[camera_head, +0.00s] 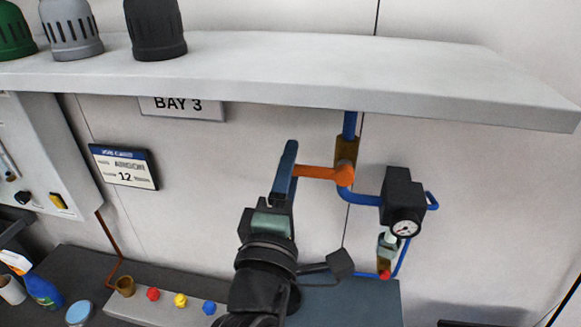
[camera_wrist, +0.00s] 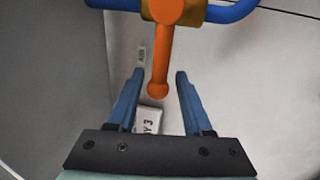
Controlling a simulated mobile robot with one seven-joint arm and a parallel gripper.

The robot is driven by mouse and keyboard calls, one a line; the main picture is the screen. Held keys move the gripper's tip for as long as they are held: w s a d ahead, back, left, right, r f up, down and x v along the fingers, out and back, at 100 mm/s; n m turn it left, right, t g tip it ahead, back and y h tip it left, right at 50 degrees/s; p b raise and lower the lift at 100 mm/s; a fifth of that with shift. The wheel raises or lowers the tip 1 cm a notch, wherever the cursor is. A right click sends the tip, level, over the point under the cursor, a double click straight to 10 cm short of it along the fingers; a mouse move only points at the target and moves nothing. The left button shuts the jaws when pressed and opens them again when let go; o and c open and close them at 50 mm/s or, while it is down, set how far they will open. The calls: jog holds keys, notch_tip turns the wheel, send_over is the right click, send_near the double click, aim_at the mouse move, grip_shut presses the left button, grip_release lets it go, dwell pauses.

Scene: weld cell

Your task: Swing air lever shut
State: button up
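The orange air lever (camera_head: 320,173) sticks out to the left from a brass valve (camera_head: 346,152) on a blue air pipe (camera_head: 350,124), crosswise to the vertical run of pipe. In the wrist view the lever (camera_wrist: 161,60) hangs down from the pipe, and its rounded end lies between my two blue fingers. My gripper (camera_head: 289,165) is at the lever's free end. In the wrist view my gripper (camera_wrist: 160,75) is open, with a gap on each side of the lever. The lever's tip is partly hidden by a finger in the head view.
A grey shelf (camera_head: 300,70) overhangs the valve. A black regulator with a gauge (camera_head: 405,228) stands to the right on the pipe. A box with coloured knobs (camera_head: 181,300) sits low left.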

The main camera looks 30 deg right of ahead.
jog(key=b+v, duration=0.4)
jog(key=v, duration=0.9)
jog(key=shift+b, duration=0.35)
